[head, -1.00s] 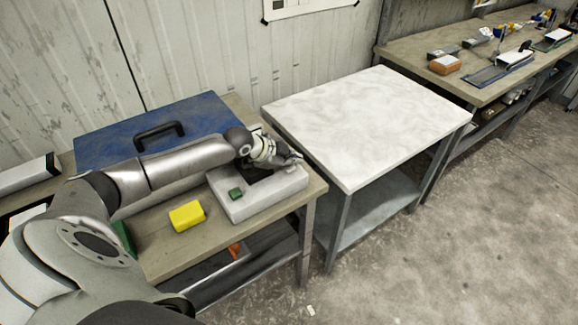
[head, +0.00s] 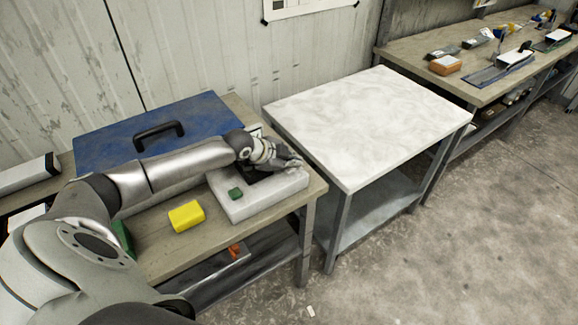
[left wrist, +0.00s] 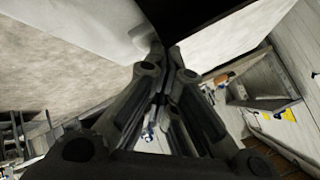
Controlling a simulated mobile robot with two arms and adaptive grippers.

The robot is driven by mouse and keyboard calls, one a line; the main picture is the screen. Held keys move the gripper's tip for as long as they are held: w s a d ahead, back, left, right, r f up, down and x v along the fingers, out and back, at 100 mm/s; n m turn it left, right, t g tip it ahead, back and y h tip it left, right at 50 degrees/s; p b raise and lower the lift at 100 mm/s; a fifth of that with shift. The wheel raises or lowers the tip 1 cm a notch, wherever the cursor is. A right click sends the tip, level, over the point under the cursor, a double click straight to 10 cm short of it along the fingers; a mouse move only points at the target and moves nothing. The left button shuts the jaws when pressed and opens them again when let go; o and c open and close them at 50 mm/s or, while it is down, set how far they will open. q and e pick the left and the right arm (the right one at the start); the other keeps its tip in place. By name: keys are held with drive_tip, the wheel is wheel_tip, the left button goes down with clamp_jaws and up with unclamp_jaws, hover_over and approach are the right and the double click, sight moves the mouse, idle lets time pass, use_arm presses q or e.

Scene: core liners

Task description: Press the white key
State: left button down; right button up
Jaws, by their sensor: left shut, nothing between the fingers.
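A pale grey box (head: 250,205) sits at the right end of the wooden bench, with a green key (head: 235,194) on its front left part. A dark area shows on its top beside my arm. My left gripper (head: 294,164) is over the far right part of the box, its fingers shut and empty. I cannot tell whether they touch it. No white key can be made out; the gripper and wrist cover part of the box top. In the left wrist view the shut fingertips (left wrist: 162,48) are close to a pale surface. My right gripper is not in view.
A yellow block (head: 187,216) lies on the bench left of the box. A blue case (head: 120,135) with a black handle stands behind my arm. A white-topped table (head: 365,115) to the right is bare. A farther bench (head: 440,45) holds several tools.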

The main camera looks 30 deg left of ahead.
sight(291, 169)
use_arm(q)
drive_tip(key=shift+r+p, duration=0.9)
wheel_tip(291, 169, up, 5)
drive_tip(key=p, duration=0.4)
idle(0.7)
